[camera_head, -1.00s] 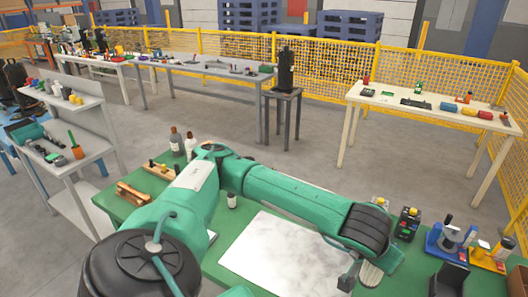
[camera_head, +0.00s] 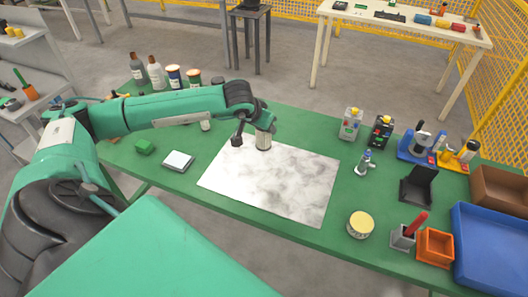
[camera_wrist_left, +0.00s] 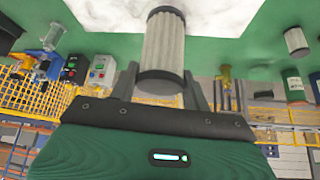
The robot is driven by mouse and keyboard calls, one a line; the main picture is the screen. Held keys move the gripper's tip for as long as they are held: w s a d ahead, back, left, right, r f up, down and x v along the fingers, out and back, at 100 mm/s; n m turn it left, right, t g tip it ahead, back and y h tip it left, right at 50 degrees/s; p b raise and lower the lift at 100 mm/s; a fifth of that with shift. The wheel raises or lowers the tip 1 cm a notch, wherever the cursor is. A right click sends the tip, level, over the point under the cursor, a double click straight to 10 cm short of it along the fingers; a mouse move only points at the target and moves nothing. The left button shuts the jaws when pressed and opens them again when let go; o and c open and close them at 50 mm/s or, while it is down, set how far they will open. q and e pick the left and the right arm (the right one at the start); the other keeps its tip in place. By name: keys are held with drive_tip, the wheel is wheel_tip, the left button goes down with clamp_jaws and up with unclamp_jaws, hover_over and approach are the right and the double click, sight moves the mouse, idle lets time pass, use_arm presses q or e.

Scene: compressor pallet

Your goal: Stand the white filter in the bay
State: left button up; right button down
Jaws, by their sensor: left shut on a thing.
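A pale pleated filter with a dark end cap (camera_head: 264,139) is held over the far edge of the marbled sheet in the head view. It fills the middle of the left wrist view (camera_wrist_left: 164,45). My left gripper (camera_wrist_left: 160,88) is shut on it, with a finger on either side. In the head view the arm's wrist hides the gripper's top. Whether the filter touches the sheet is unclear. Another pale filter shows at the right of the wrist view (camera_wrist_left: 296,42). I cannot tell which thing is the bay. My right gripper is not in view.
The marbled sheet (camera_head: 285,190) is bare on the green table. Right of it stand a round yellow-topped tin (camera_head: 360,224), a black stand (camera_head: 418,186), an orange box (camera_head: 435,248) and a blue tray (camera_head: 490,245). Bottles (camera_head: 137,70) stand at the back left.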

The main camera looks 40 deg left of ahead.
sight(261, 150)
use_arm(q)
wheel_tip(261, 150, down, 8)
drive_tip(key=shift+r+p, duration=0.25)
drive_tip(key=shift+p, duration=0.5)
wheel_tip(261, 150, down, 4)
drive_tip(key=shift+f+p, duration=0.1)
drive_tip(key=shift+p, duration=0.45)
drive_tip(key=shift+f, duration=0.1)
drive_tip(key=shift+f+b, duration=0.2)
drive_tip(key=shift+b, duration=0.15)
drive_tip(key=o, duration=1.1)
drive_tip(key=shift+r, duration=0.1)
